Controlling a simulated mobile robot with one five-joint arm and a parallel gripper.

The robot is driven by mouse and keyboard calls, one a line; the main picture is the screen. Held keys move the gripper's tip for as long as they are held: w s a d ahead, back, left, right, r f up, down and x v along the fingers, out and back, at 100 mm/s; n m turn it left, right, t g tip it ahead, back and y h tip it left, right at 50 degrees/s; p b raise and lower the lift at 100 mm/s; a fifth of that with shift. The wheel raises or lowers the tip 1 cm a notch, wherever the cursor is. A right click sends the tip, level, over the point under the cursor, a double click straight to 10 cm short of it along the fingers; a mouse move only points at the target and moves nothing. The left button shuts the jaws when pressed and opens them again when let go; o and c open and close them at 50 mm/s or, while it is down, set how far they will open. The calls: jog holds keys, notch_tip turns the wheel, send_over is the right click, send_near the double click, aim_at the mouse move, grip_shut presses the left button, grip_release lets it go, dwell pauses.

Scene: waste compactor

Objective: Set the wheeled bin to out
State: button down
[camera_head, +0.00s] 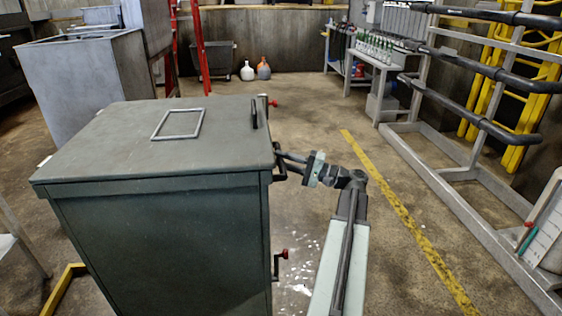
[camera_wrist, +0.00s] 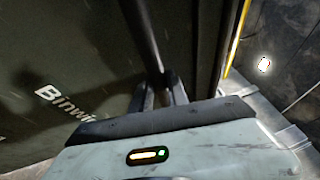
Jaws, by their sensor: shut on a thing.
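A large dark grey-green box (camera_head: 165,240), the compactor cabinet, fills the left foreground of the head view. Its flat lid has a rectangular frame, and red-knobbed latches (camera_head: 283,254) are on its right side. My gripper (camera_head: 281,167) is at the cabinet's upper right side, shut on a dark handle. In the wrist view the handle (camera_wrist: 142,32) is a dark bar running between the jaws (camera_wrist: 158,92). A dark panel (camera_wrist: 60,60) with partly visible white lettering is beside it.
A yellow floor line (camera_head: 410,225) runs along the right. Beyond it stands a grey rack (camera_head: 455,165) with black pipes. A bench (camera_head: 385,62) with bottles is at the back right. Grey metal bins (camera_head: 85,80) stand at the back left.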

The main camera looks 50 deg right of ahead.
jog(key=shift+w+a+r, duration=0.1)
jog(key=shift+r, duration=0.05)
jog(key=c, duration=1.3)
grip_release()
jog(key=shift+w+a, duration=0.1)
jog(key=shift+a, duration=0.1)
jog(key=shift+s+d, duration=0.15)
jog(key=shift+s, duration=0.1)
jog(key=b+v, duration=0.1)
jog(key=v, duration=0.6)
jog(key=shift+d, duration=0.1)
